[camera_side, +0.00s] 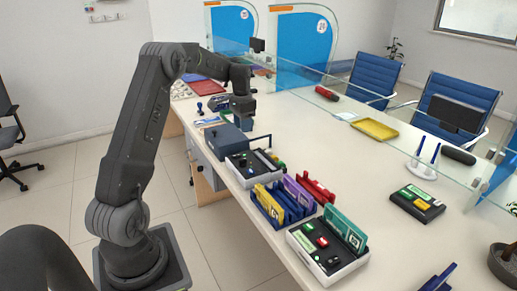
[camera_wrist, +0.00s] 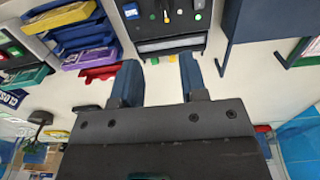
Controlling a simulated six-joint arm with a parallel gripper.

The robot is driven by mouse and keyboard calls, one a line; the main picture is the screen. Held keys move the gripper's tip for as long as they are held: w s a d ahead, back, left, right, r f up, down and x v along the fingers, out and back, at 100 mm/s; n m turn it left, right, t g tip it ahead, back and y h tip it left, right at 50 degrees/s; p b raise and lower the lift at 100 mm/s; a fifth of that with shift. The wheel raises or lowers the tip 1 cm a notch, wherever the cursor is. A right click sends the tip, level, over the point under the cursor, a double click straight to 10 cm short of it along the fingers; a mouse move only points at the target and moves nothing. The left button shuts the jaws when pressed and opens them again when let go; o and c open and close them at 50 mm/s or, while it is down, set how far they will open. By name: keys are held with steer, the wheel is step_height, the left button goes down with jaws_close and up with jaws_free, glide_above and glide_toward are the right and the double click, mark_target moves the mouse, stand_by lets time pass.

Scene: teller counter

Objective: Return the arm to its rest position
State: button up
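My gripper (camera_side: 243,119) hangs at the end of my bent arm, above the counter (camera_side: 300,125) and behind the dark blue box (camera_side: 228,141) in the side view. In the wrist view my gripper (camera_wrist: 160,78) shows two blue fingers spread apart, with bare counter and small bits of the scene between them and nothing held. The side view is too small to show a clear gap between the fingers. My arm rises from its base at the lower left, folds at the elbow and reaches right.
A black-topped device (camera_side: 255,165), a blue rack (camera_side: 283,208) of coloured holders and a second device (camera_side: 327,245) line the near edge. A yellow tray (camera_side: 374,129), red stapler-like item (camera_side: 326,93) and pen stand (camera_side: 422,170) stand farther off. Glass panels border the counter's far side.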

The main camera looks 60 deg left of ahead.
steer(key=s+d+r+t, duration=0.15)
steer(key=d+r, duration=0.25)
steer(key=d, duration=0.4)
steer(key=s+d+r+y, duration=0.1)
steer(key=s+d+r, duration=0.1)
steer(key=d+r, duration=0.35)
steer(key=s+d+r+t, duration=0.1)
steer(key=s+d+r, duration=0.15)
steer(key=d, duration=0.65)
steer(key=s+d+t+h, duration=0.1)
steer(key=s+d+t, duration=0.2)
steer(key=s+d, duration=1.1)
steer(key=shift+s+f, duration=0.4)
steer(key=shift+s, duration=0.25)
